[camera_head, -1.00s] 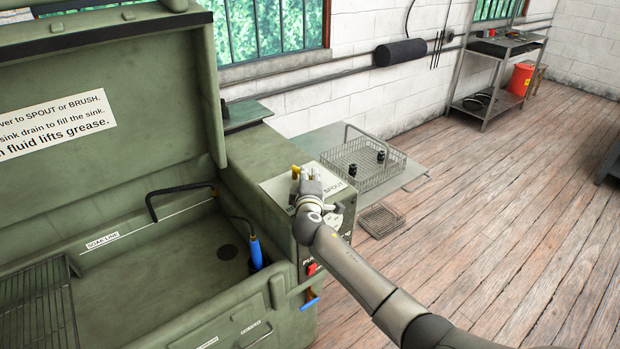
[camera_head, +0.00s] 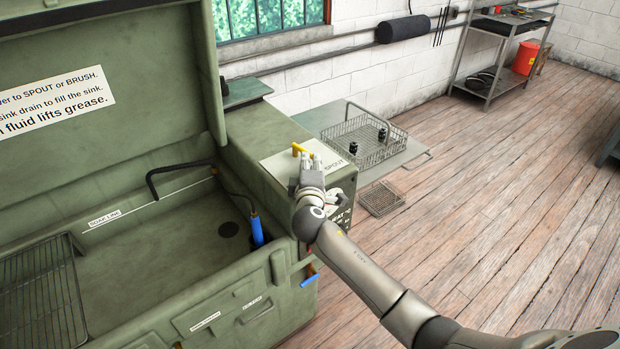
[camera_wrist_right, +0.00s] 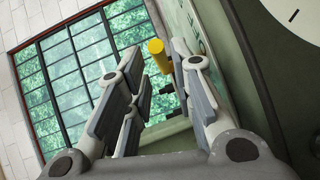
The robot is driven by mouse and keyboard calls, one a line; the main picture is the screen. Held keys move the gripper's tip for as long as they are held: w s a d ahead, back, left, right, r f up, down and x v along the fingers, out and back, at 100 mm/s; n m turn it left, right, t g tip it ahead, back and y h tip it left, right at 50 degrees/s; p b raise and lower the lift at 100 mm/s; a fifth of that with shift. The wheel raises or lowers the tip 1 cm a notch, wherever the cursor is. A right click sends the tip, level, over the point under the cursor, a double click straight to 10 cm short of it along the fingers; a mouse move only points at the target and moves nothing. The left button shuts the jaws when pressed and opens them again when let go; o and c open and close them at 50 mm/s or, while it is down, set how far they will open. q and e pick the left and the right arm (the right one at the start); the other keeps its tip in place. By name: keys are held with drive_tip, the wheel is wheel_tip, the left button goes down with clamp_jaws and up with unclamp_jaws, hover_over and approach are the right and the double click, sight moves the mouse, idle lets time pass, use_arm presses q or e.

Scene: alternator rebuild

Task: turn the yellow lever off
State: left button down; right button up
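The yellow lever (camera_head: 302,149) sits on the sloped label plate on top of the green washer's control box. It also shows in the right wrist view (camera_wrist_right: 157,48), where its end appears in the gap between the fingers, beside the right-hand one. My right gripper (camera_head: 311,160) is just on the near side of the lever and overlaps part of the plate. In the wrist view its fingers (camera_wrist_right: 155,85) are spread and hold nothing. Whether a finger touches the lever cannot be told. The lever's base is partly hidden. My left gripper is not in view.
The label plate (camera_head: 330,160) reads SPOUT at its right side. The open sink (camera_head: 150,270) with a blue-handled brush (camera_head: 256,230) lies to the left. A wire basket (camera_head: 365,150) stands on a side shelf behind the gripper.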

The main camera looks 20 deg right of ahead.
drive_tip(key=v, duration=0.6)
drive_tip(key=shift+s+a, duration=0.1)
drive_tip(key=shift+s, duration=0.1)
